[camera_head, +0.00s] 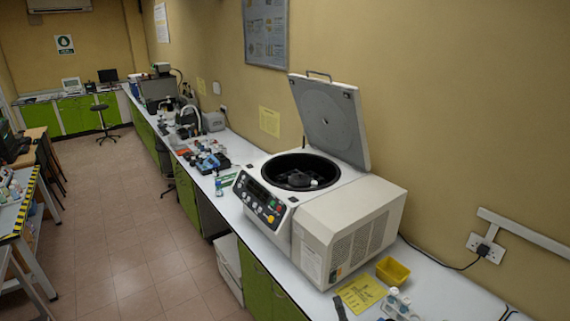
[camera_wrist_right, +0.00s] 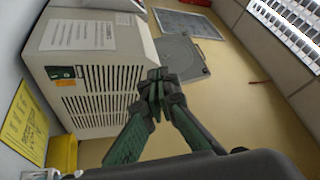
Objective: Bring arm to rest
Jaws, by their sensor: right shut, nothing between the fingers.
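My right gripper (camera_wrist_right: 157,78) shows in the right wrist view with its dark green fingers brought together at the tips and nothing between them. It is in front of the vented side of the white centrifuge (camera_wrist_right: 95,75); I cannot tell the gap. In the head view a small dark piece (camera_head: 340,307) at the bottom edge may be part of this gripper. The centrifuge (camera_head: 345,235) stands on the bench there, its lid (camera_head: 330,115) raised and its round dark bowl (camera_head: 300,171) open. My left gripper is in neither view.
A yellow bin (camera_head: 393,270), a yellow notice (camera_head: 361,293) and white bottles (camera_head: 397,303) are on the white bench right of the centrifuge. A cable runs to the wall socket (camera_head: 486,247). Racks and bottles (camera_head: 208,160) stand farther left. The tiled floor (camera_head: 150,240) is open.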

